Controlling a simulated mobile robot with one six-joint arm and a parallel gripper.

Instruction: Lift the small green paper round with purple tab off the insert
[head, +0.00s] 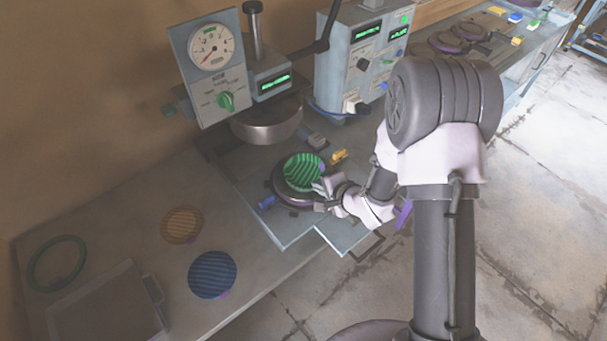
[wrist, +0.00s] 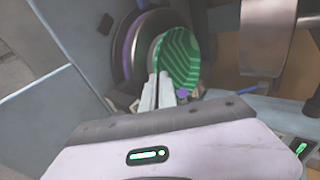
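The small green striped paper round (head: 304,172) is over the dark round insert (head: 283,199) of the press, shifted toward its upper right side. In the wrist view the round (wrist: 181,58) looks tilted and stands out from the insert (wrist: 127,52), partly covering it. Its purple tab (wrist: 183,93) shows just right of my fingertips. My gripper (head: 324,187) is at the round's near right edge. In the wrist view the pale fingers (wrist: 160,82) are close together with the round's edge between them. The fingers hide part of that edge.
The press head (head: 266,124) and gauge panel (head: 209,70) stand behind the insert. A blue round (head: 213,274), an orange round (head: 182,224), a green ring (head: 57,263) and a grey tray (head: 108,305) lie at left. Bare bench lies between them and the press.

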